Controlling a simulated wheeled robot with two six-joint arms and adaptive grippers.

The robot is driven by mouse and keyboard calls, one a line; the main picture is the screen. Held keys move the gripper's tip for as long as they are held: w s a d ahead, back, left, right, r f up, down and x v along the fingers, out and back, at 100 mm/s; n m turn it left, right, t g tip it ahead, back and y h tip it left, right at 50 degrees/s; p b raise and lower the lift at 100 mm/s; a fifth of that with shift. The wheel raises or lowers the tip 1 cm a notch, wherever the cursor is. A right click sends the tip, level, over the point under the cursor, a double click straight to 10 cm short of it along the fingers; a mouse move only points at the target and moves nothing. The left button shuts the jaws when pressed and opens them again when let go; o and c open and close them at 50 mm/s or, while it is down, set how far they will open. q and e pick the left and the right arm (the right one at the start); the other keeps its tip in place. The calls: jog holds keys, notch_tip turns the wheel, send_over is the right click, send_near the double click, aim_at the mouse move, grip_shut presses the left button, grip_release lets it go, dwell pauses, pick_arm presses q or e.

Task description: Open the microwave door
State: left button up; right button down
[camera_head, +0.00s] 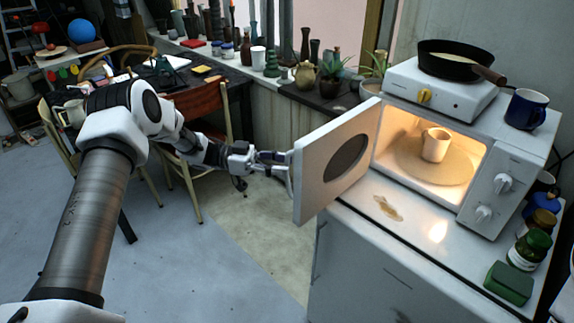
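The white microwave (515,165) stands on a white cabinet at the right, its front facing left. Its door (312,178) stands wide open, swung out to the left, with a dark oval window. The lit inside shows a pale mug (435,145) on a round turntable (405,166). My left gripper (284,158) is at the door's free outer edge, by the handle (289,183). Its fingertips are small and partly merge with the handle, so I cannot tell whether they are closed on it. My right gripper is not in view.
A hot plate (440,93) with a black frying pan (458,62) and a blue mug (526,109) stand on the microwave. A wooden chair (203,105) stands behind my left arm.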

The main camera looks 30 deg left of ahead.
pick_arm(q)
jog(key=v, duration=1)
jog(key=shift+a, duration=0.2)
